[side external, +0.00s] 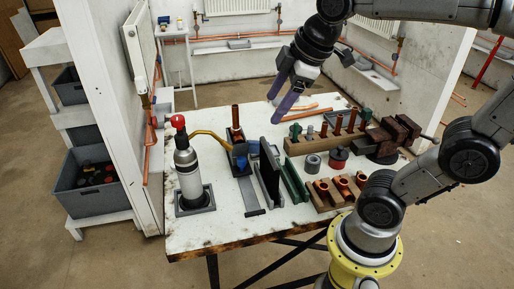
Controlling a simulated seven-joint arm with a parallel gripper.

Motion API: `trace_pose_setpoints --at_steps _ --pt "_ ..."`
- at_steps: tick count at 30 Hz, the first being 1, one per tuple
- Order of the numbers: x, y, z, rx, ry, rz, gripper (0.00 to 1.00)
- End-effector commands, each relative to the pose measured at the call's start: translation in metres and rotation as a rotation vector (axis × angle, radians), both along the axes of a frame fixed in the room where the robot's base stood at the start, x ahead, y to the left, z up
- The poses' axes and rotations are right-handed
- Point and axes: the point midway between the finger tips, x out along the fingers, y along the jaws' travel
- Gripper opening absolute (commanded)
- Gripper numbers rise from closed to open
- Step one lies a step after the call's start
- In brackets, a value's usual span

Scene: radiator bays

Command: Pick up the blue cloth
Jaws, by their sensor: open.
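My gripper (273,110) hangs above the back middle of the table, up and to the right of the blue patch. Its purple-grey fingers point down and to the left. It is open, with nothing seen between the fingers, and is apart from the cloth.
A gas torch with a red knob (188,165) stands at the table's left, its yellow tube reaching toward the holder. A dark upright plate (268,170) stands right of the blue patch. A wooden rack (325,140), a vise (390,138) and copper fittings (338,188) crowd the right.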

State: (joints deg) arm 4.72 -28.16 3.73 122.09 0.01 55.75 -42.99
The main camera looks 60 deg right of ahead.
Motion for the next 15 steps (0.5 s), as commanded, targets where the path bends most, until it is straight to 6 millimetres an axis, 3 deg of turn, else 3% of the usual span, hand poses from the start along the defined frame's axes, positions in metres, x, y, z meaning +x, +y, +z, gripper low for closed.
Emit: trace_pose_setpoints --at_steps 5,8,12,15 --pt "0.067 -0.037 -0.005 -0.085 0.106 0.125 0.7" --pt "0.101 -0.064 -0.02 -0.11 0.171 0.18 0.7" --pt "0.14 -0.108 -0.055 -0.112 0.262 0.22 0.7" --pt "0.159 -0.14 -0.089 -0.089 0.326 0.215 0.7"
